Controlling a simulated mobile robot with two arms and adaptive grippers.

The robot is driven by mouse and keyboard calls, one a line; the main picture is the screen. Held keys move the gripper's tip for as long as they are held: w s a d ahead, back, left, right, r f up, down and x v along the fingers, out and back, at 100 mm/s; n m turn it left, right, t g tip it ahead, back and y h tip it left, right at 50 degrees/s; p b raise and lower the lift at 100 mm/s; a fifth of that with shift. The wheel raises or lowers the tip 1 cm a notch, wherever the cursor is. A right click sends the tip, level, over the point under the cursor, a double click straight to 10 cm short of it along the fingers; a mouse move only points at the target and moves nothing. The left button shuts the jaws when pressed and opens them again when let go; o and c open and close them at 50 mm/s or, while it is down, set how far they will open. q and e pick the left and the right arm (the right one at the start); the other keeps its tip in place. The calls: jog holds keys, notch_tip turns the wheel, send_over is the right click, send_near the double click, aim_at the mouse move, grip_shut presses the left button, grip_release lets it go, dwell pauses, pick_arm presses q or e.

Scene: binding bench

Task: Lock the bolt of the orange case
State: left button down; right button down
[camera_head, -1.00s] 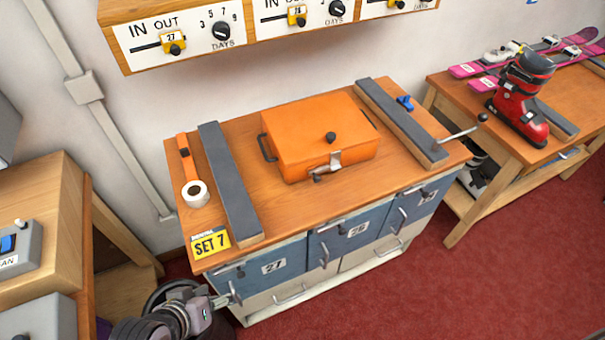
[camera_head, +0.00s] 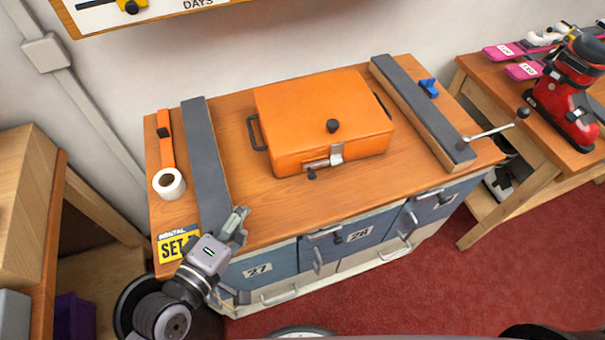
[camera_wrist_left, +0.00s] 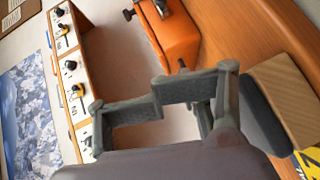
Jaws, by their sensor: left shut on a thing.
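The orange case (camera_head: 320,108) stands shut on the wooden bench top, with a black knob (camera_head: 332,126) on its lid. The silver bolt (camera_head: 318,164) is on its front face beside an upright metal hasp (camera_head: 337,152); a small dark knob (camera_head: 312,174) hangs at the bolt. I cannot tell how far the bolt reaches. My left gripper (camera_head: 238,222) is at the bench's front edge, left of and in front of the case, apart from it. It is shut; what is between its fingers is unclear. The case (camera_wrist_left: 180,38) also shows beyond the fingers in the left wrist view.
Grey padded rails flank the case, left (camera_head: 205,150) and right (camera_head: 420,105). A tape roll (camera_head: 169,184) and a yellow SET 7 card (camera_head: 174,246) are at the left. A lever (camera_head: 497,130) juts out at the right. Bench space before the case is clear.

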aim_at(303, 167)
pick_arm(q)
jog(key=shift+f, duration=0.55)
jog(key=shift+w+d+f+b, duration=0.2)
jog(key=shift+w+b, duration=0.15)
jog(key=shift+r, duration=0.1)
pick_arm(e)
jog(key=shift+s+a+f, duration=0.75)
jog(key=shift+s+a, duration=0.05)
jog(key=shift+s, duration=0.2)
